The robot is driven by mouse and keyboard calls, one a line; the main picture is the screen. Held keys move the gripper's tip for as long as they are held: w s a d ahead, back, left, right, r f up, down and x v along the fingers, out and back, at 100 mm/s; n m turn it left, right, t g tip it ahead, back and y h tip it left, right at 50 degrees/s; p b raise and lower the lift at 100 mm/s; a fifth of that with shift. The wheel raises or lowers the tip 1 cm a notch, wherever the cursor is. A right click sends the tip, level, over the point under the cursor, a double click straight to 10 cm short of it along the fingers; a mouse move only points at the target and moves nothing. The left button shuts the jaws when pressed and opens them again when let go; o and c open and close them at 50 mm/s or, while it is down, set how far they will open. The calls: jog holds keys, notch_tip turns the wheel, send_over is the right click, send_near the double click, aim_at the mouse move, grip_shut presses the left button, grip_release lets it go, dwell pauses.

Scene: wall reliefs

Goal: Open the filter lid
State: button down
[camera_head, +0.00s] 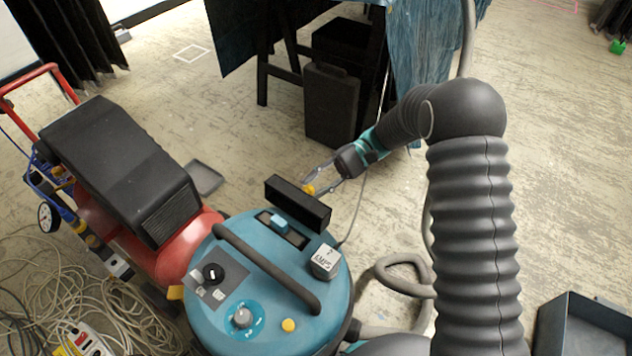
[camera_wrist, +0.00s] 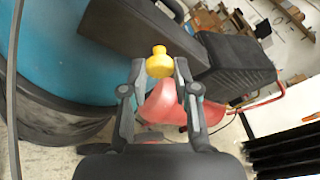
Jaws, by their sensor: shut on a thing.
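The filter lid (camera_head: 297,204) is a black rectangular slab at the far edge of the teal vacuum cleaner (camera_head: 205,325). It stands raised on edge behind a dark recess (camera_head: 294,238) that holds a light blue part (camera_head: 280,222). A yellow knob (camera_head: 308,190) sits on the lid's far side. My gripper (camera_head: 318,184) reaches in from the right and is shut on the knob. In the wrist view the yellow knob (camera_wrist: 159,64) is between my two fingertips (camera_wrist: 160,70), and the dark lid (camera_wrist: 140,32) is just beyond it.
A red compressor (camera_head: 170,255) with a black cover stands close on the left, with coiled cables (camera_head: 60,285) beside it. A grey hose (camera_head: 400,275) lies to the vacuum's right. A dark box (camera_head: 332,105) stands behind. Floor at right is mostly clear.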

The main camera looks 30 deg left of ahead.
dwell(0.3)
jog(key=c, duration=0.9)
grip_release()
jog(key=shift+o, duration=0.2)
jog(key=f+v, duration=0.1)
jog(key=v, duration=0.6)
jog(key=shift+w+r, duration=0.25)
jog(key=shift+r, duration=0.2)
jog(key=shift+s, duration=0.15)
jog(key=r+x, duration=0.1)
jog(key=x, duration=0.6)
jog(key=shift+s+f, duration=0.15)
jog(key=shift+f, duration=0.2)
